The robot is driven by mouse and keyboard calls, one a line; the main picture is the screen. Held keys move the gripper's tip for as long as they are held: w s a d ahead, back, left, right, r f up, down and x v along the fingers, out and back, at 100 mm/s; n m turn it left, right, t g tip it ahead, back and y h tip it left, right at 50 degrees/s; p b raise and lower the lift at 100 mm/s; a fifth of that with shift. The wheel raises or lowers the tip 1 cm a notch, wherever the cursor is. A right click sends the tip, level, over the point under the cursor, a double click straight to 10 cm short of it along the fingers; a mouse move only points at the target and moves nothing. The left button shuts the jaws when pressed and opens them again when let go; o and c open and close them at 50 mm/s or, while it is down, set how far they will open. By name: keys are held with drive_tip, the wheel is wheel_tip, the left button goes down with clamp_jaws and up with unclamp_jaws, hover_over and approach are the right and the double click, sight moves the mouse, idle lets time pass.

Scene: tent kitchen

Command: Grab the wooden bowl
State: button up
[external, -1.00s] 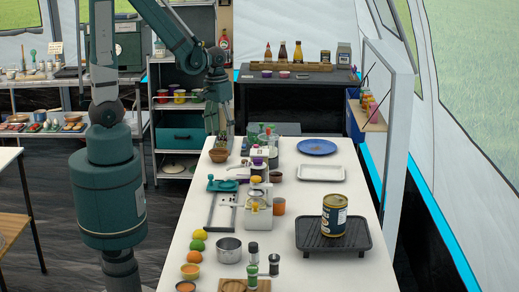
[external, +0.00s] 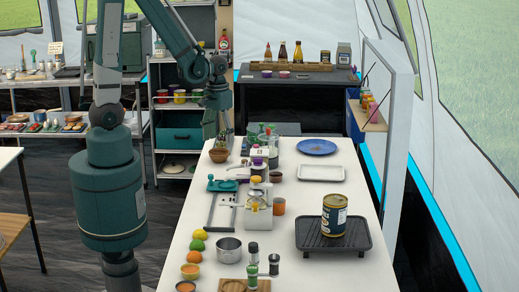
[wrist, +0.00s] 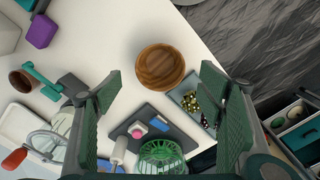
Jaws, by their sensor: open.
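The wooden bowl (wrist: 159,67) is brown, round and upright, and looks empty in the wrist view. It sits on the white table near the edge. In the external view the bowl (external: 218,155) is at the far left end of the white table. My gripper (wrist: 161,82) is open, with one finger on each side of the picture and the bowl showing beyond and between the tips. The fingers look clear of the bowl. In the external view my gripper hangs at the bowl's end of the table, partly hard to make out.
Beside the bowl lie a grey tray of small items (wrist: 195,104), a dark board (wrist: 150,128) and a green wire basket (wrist: 160,158). A small brown cup (wrist: 20,80) and a purple block (wrist: 41,31) are to the left. White table is bare left of the bowl.

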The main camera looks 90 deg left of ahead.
sight(219, 152)
drive_tip(key=shift+f, duration=0.6)
drive_tip(key=shift+s+f+b, duration=0.1)
drive_tip(key=shift+f+b, duration=0.9)
drive_tip(key=shift+f, duration=1.65)
drive_tip(key=shift+c, duration=0.4)
drive_tip(key=c, duration=0.9)
